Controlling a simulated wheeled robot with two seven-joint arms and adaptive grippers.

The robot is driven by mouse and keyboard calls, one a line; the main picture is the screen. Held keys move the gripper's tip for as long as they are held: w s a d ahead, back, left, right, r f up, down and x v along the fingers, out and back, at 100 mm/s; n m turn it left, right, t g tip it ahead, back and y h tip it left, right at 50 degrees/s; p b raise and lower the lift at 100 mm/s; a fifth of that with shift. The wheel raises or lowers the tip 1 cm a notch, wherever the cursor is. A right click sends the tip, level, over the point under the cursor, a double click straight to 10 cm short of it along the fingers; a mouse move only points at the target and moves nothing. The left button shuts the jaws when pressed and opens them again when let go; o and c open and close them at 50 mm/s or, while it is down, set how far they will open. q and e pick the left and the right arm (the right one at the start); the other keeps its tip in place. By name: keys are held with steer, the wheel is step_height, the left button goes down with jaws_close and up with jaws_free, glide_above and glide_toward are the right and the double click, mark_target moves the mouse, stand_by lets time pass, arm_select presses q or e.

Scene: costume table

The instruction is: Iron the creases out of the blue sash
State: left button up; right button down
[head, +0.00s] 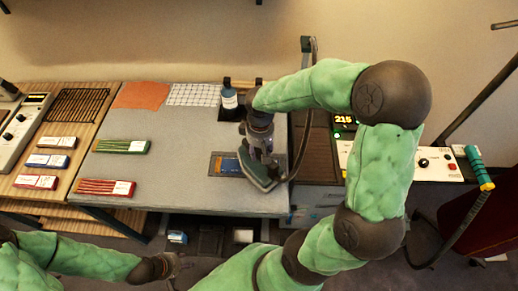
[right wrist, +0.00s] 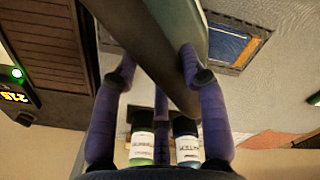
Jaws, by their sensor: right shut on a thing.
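The blue sash (head: 229,166) lies on the grey board (head: 170,170), inside a darker grey outlined patch. Its right part is hidden by the iron (head: 262,178). In the right wrist view the sash (right wrist: 232,46) shows as a blue strip with an orange-yellow edge, beside the iron's pale green side. My right gripper (head: 258,138) is shut on the iron's handle, which shows dark between its fingers (right wrist: 152,72). I cannot tell whether the sole touches the sash. My left gripper (head: 174,265) is low in front of the board, away from the sash; its fingers are too small to read.
A green bundle (head: 122,146) and a red bundle (head: 105,187) lie on the board's left part. An orange cloth (head: 142,95), a checked cloth (head: 193,94) and a bottle (head: 229,98) are at the back. A lit display (head: 345,121) stands right. The board's middle is clear.

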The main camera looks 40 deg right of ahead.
steer(key=shift+d+r+p, duration=0.2)
steer(key=shift+r+p, duration=0.1)
steer(key=shift+p, duration=0.05)
steer(key=shift+w+r, duration=0.1)
steer(key=shift+r, duration=0.6)
steer(key=shift+a+r+p, duration=0.15)
steer(key=shift+r+p, duration=0.05)
steer(key=shift+p, duration=0.1)
arm_select(q)
step_height(320, 180, up, 6)
steer(key=s+p, duration=0.2)
steer(key=p, duration=0.2)
steer(key=shift+p, duration=0.3)
arm_select(e)
steer(key=shift+r, duration=2.9)
arm_select(q)
steer(key=shift+d, duration=0.1)
